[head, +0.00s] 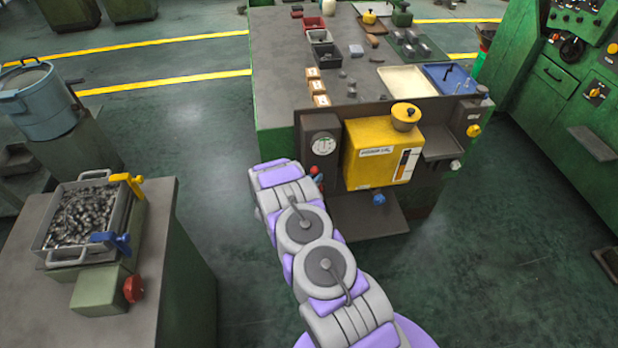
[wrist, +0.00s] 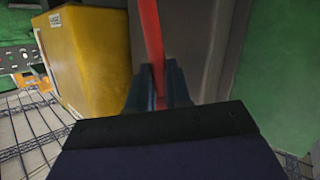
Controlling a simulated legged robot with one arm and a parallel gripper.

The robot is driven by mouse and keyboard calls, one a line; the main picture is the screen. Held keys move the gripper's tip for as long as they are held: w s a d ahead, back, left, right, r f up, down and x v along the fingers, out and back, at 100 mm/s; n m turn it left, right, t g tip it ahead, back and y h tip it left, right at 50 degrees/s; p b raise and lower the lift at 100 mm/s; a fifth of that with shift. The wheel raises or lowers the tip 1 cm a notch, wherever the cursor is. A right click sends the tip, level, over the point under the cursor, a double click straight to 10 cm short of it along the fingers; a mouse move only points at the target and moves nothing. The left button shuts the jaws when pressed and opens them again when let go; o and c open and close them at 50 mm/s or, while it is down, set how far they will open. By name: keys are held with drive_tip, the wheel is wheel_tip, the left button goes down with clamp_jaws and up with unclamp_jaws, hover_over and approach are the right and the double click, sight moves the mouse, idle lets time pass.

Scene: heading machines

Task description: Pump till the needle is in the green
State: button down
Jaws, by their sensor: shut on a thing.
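The white round gauge (head: 322,146) sits on a dark panel left of the yellow oil unit (head: 362,168). Its needle is too small to read, and I cannot tell whether it is in a green zone. A red lever (wrist: 151,35) runs down between my gripper's blue fingers (wrist: 158,88) in the wrist view, and they are shut on it. In the head view a small red end (head: 313,170) shows just past my arm, below the gauge. Most of my gripper is hidden there behind my arm.
The workbench (head: 275,75) behind holds trays, small boxes and parts. A grey stand (head: 180,235) with a bin of metal pieces (head: 82,218) is at the left. Green machines (head: 560,120) stand at the right. The floor between is clear.

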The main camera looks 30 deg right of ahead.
drive_tip(key=shift+s+d+r+m+y+p, duration=0.1)
drive_tip(key=shift+s+d+m+y+p, duration=0.15)
drive_tip(key=shift+d+m+y, duration=0.3)
drive_tip(key=shift+s+d+r+m+y+p, duration=0.1)
drive_tip(key=shift+d+m+y+p, duration=0.2)
drive_tip(key=shift+d, duration=0.4)
drive_tip(key=c, duration=1.1)
unclamp_jaws()
drive_tip(key=shift+o, duration=0.2)
drive_tip(key=p+v, duration=0.2)
drive_tip(key=v, duration=1.5)
drive_tip(key=shift+a+r, duration=0.15)
drive_tip(key=shift+r, duration=0.15)
drive_tip(key=shift+w, duration=0.1)
